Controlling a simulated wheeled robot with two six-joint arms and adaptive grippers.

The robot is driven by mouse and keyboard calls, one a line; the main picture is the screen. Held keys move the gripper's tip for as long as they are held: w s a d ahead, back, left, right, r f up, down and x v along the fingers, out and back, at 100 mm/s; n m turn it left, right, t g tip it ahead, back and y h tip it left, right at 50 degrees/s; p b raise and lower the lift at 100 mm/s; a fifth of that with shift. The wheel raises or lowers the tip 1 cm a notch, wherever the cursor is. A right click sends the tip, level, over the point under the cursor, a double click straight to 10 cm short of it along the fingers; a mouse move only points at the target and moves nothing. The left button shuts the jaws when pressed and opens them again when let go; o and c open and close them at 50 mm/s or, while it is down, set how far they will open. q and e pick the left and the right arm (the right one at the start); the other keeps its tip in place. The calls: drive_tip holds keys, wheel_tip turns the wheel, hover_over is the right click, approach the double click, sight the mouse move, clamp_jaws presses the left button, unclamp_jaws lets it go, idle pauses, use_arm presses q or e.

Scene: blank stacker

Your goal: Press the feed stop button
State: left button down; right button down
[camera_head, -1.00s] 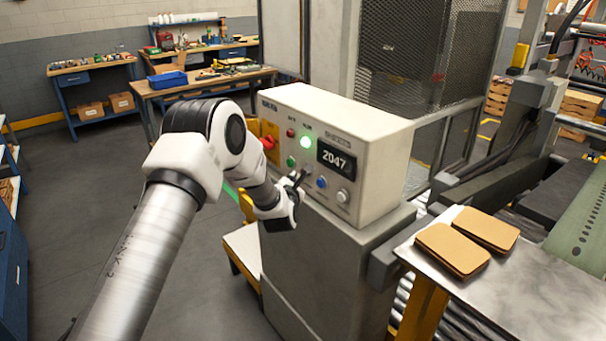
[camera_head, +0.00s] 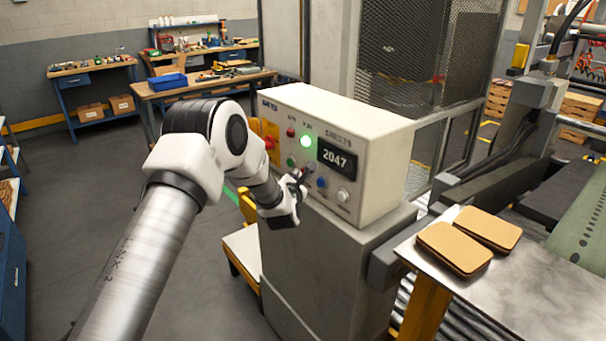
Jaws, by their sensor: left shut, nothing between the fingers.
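The cream control box (camera_head: 375,150) stands on a grey pedestal (camera_head: 330,265). Its front carries a lit green lamp (camera_head: 306,141), a red lamp or button (camera_head: 290,132), a green button (camera_head: 292,162), a blue button (camera_head: 322,182), a white button (camera_head: 343,195) and a display (camera_head: 337,160) reading 2047. The button labels are too small to read. My left gripper (camera_head: 303,177) is shut and empty, its tips at the panel between the green and blue buttons. The tips hide that part of the panel, and I cannot tell whether they touch it. My right gripper is not in view.
A red-and-yellow switch (camera_head: 269,143) sits on the box's left side. At right, a metal table (camera_head: 510,290) bears brown blanks (camera_head: 455,248) beside rails. A mesh guard (camera_head: 425,60) rises behind the box.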

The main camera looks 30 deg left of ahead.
use_arm(q)
drive_tip(key=shift+w+d+b, duration=0.2)
drive_tip(key=shift+w+b, duration=0.25)
idle(0.4)
idle(0.3)
drive_tip(key=shift+s+a+b, duration=0.3)
drive_tip(key=shift+s+a, duration=0.05)
drive_tip(key=shift+s, duration=0.5)
drive_tip(key=s, duration=0.1)
drive_tip(key=s+a, duration=0.1)
drive_tip(key=s, duration=0.1)
drive_tip(key=s+a+b, duration=0.1)
drive_tip(key=shift+s, duration=0.3)
idle(0.5)
